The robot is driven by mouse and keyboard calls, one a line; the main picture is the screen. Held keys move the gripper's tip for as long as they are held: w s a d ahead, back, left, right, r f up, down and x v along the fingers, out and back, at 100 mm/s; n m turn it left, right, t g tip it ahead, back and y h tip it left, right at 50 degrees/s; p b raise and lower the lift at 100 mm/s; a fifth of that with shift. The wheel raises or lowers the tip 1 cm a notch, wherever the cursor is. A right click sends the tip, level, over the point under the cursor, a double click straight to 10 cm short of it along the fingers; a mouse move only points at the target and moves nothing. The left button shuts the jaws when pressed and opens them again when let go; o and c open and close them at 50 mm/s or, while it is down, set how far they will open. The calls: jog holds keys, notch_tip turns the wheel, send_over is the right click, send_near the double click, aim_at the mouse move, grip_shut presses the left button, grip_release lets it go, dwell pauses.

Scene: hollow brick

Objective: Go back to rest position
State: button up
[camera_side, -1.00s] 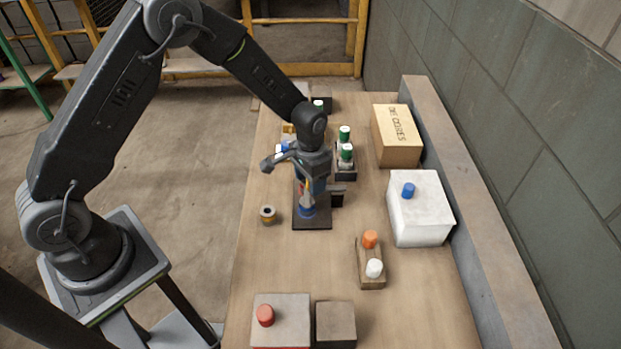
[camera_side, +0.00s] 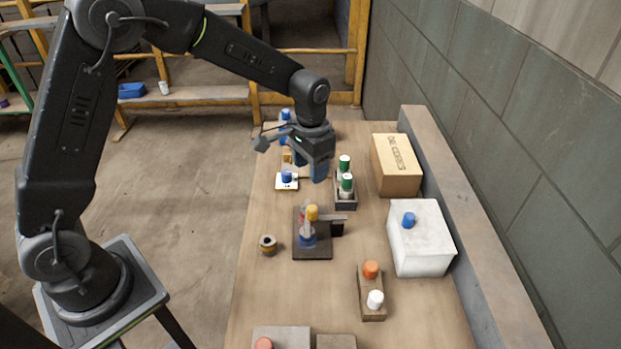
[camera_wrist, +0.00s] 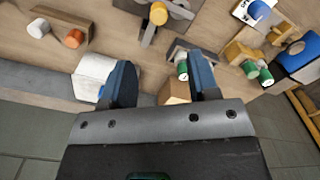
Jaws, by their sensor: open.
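My gripper (camera_side: 320,170) is raised above the far half of the table (camera_side: 262,290), with its blue fingers pointing down. In the wrist view my gripper (camera_wrist: 158,85) shows its two blue fingers spread apart with nothing between them. Below and in front of it in the side view, a dark base plate (camera_side: 313,252) carries an upright piece with a yellow top (camera_side: 312,212), clear of my fingers. The yellow top also shows in the wrist view (camera_wrist: 158,13).
A holder with green-topped pieces (camera_side: 346,182) stands close to my gripper. A cardboard box (camera_side: 397,168) and a white block (camera_side: 422,238) with a blue piece stand on the right. A wooden holder (camera_side: 372,295) has orange and white pieces. A ring (camera_side: 267,244) lies left.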

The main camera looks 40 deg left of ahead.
jog(key=shift+r, duration=0.3)
jog(key=s+a+r+n+t, duration=0.1)
jog(key=s+a+r+t, duration=0.15)
jog(key=s+r, duration=0.9)
jog(key=s+r+n+t, duration=0.1)
jog(key=s+r+t, duration=0.2)
jog(key=s, duration=1)
jog(key=shift+a, duration=0.3)
